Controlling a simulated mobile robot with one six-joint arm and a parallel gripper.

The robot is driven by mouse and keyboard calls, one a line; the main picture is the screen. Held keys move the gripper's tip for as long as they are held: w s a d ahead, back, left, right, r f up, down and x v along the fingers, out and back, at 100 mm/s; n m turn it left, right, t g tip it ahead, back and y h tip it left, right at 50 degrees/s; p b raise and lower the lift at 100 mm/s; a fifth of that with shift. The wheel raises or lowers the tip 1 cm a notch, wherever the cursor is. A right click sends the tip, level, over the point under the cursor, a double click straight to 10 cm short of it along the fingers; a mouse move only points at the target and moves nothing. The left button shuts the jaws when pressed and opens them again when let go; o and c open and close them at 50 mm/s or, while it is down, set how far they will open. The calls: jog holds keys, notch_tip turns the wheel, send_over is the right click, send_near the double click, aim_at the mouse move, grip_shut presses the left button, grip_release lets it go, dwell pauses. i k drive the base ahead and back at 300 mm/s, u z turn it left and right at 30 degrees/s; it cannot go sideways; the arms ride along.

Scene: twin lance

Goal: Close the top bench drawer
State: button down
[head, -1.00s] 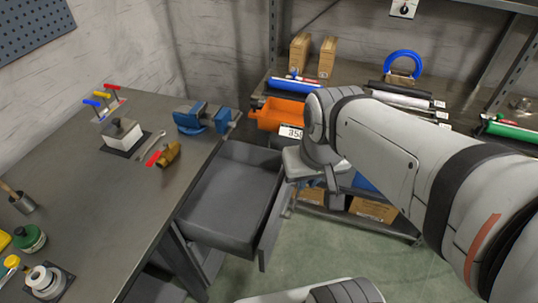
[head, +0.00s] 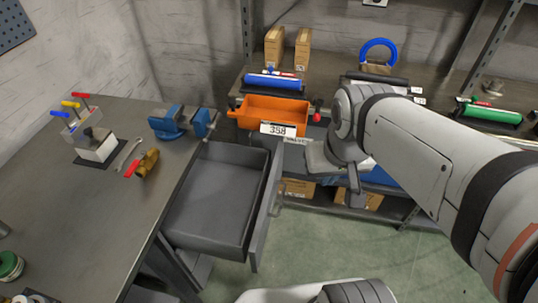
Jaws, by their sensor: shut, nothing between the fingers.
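The top bench drawer (head: 213,203) is pulled well out of the right side of the workbench (head: 75,205). It is grey and looks empty inside. Its front panel (head: 262,222) faces right, over open floor. My gripper (head: 355,192) hangs at the end of my arm, to the right of the front panel. A visible gap separates it from the panel, and it holds nothing. Its fingertips are small in the head view, and my wrist partly covers the gripper.
A blue vise (head: 180,122) sits at the bench corner above the drawer. A shelf behind holds an orange bin (head: 262,115) labelled 358, close to the drawer's far end. Cardboard boxes (head: 299,188) lie on the lower shelf. Green floor (head: 320,240) is clear right of the drawer.

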aim_at(223, 207)
jog(key=z, duration=0.1)
jog(key=k, duration=1.1)
jog(key=u, duration=0.55)
jog(key=i, duration=1)
jog(key=u, duration=0.1)
